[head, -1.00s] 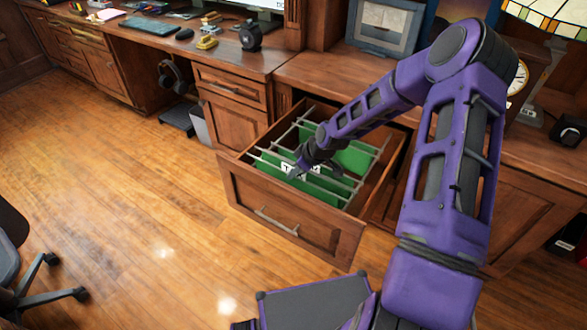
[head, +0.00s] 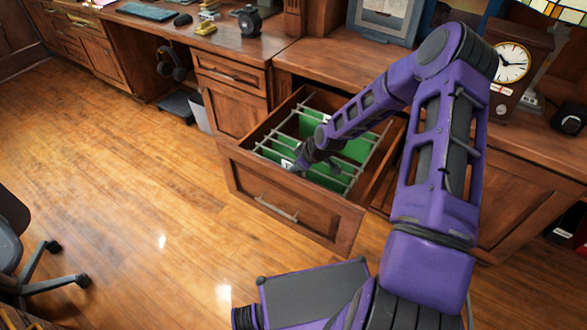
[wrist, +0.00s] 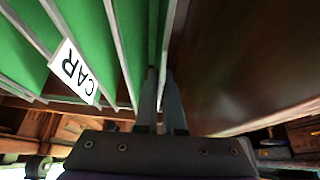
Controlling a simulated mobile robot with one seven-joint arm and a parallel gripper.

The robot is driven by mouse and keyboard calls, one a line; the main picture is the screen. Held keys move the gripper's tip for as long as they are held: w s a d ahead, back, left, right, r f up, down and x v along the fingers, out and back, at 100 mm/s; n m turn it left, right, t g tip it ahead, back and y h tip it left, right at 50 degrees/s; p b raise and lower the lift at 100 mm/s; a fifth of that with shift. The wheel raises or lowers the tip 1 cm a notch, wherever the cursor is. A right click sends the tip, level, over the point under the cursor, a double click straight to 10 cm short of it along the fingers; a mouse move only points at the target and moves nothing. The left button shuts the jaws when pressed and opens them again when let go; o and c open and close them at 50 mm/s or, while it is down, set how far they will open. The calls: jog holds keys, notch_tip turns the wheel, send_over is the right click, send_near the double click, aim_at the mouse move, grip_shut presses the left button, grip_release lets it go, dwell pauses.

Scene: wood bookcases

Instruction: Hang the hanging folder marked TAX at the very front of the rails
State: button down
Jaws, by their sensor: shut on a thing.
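My gripper (head: 300,165) is down in the open drawer, close behind its front panel. In the wrist view its fingers (wrist: 163,78) are shut on the top bar of a green hanging folder (wrist: 153,35), the one nearest the drawer front. A white tag (head: 287,163) beside the gripper shows what looks like a T; the rest is hidden, so I cannot read TAX in full. To the left in the wrist view, another green folder carries a white tag reading CAR (wrist: 75,70). I cannot tell whether the held folder's hooks rest on the rails.
The drawer's wooden front panel (head: 290,215) is just beside the gripper, dark in the wrist view (wrist: 235,60). More green folders (head: 312,122) hang further back. The desk top (head: 330,62) with a clock (head: 510,65) stands behind.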

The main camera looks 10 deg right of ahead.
jog(key=c, duration=0.9)
grip_release()
jog(key=shift+c, duration=0.2)
jog(key=p+v, duration=0.4)
jog(key=v, duration=1.3)
jog(key=shift+r, duration=0.2)
jog(key=shift+d, duration=0.1)
